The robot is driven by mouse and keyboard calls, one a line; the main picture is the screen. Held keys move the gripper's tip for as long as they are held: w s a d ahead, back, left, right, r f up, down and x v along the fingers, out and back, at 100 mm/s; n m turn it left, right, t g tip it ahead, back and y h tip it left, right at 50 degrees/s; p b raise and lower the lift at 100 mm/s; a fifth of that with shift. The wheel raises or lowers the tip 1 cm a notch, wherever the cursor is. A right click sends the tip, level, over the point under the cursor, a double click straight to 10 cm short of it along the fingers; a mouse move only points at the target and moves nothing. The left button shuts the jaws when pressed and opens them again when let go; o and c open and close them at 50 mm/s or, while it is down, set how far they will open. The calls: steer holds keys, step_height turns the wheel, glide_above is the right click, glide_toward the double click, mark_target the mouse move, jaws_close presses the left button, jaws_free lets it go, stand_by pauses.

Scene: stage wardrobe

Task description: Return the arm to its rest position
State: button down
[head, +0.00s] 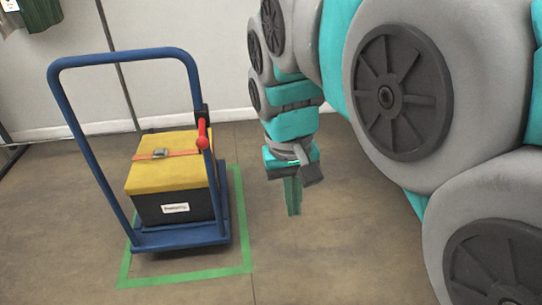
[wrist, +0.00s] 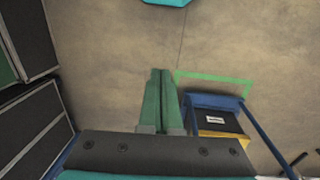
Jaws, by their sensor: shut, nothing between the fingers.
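My gripper (head: 293,196) hangs at the end of my arm in the middle of the head view, pointing down at the floor. In the wrist view my gripper (wrist: 160,75) shows its two green fingers side by side and touching, with nothing between them. It is apart from the cart and over bare floor. My arm's grey and teal links fill the right half of the head view and hide what is behind them.
A blue cart (head: 182,238) carries a black box with a yellow lid (head: 170,172) and an orange strap, inside a green floor outline (head: 190,276). A red handle (head: 203,134) sits on its frame. Dark cases (wrist: 30,125) stand left in the wrist view. Floor between cart and arm is clear.

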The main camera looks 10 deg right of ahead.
steer(key=shift+s+d+f, duration=0.1)
steer(key=shift+s, duration=0.05)
steer(key=s+d+f, duration=0.2)
steer(key=s+f, duration=0.3)
steer(key=s, duration=0.2)
steer(key=s+d+f+g+y, duration=0.1)
steer(key=s+d+f, duration=0.1)
steer(key=s+f, duration=0.4)
steer(key=shift+s+d+g, duration=0.3)
steer(key=shift+s+d, duration=0.1)
steer(key=shift+s, duration=0.3)
